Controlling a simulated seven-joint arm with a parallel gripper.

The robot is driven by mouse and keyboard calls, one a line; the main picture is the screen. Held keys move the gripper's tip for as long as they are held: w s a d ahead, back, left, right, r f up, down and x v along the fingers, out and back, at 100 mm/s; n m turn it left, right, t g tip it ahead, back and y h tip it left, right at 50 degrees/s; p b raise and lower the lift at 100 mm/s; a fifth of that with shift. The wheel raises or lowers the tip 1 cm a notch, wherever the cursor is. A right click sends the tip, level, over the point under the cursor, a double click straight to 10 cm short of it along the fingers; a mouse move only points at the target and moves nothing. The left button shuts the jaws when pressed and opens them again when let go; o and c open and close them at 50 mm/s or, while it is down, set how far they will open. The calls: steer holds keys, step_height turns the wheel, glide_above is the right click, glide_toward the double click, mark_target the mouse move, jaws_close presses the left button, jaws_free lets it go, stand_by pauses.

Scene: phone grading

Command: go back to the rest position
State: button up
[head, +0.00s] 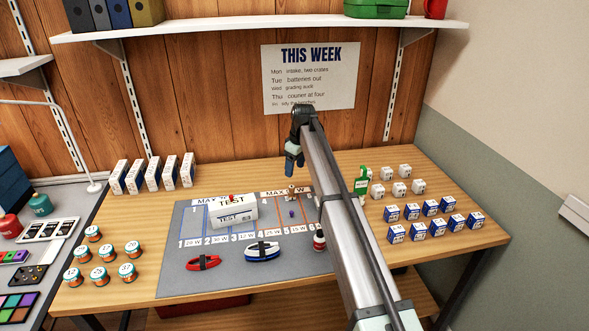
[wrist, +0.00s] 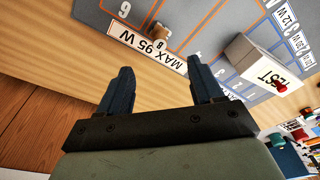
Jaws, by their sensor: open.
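My gripper (head: 293,160) hangs at the end of my arm above the back of the table in the head view. In the wrist view my gripper (wrist: 158,70) shows its two dark fingers spread apart with nothing between them. Beyond the fingers are bare wood and the back edge of the grey mat (wrist: 185,15). The gripper is apart from the white TEST box (head: 236,213), which stands on the mat to its left; the box also shows in the wrist view (wrist: 250,57). My arm hides part of the mat's right side.
White boxes (head: 152,174), jars (head: 99,276) and blue boxes (head: 430,208) flank the mat. A shelf (head: 250,25) hangs above.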

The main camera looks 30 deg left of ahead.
stand_by(0.4)
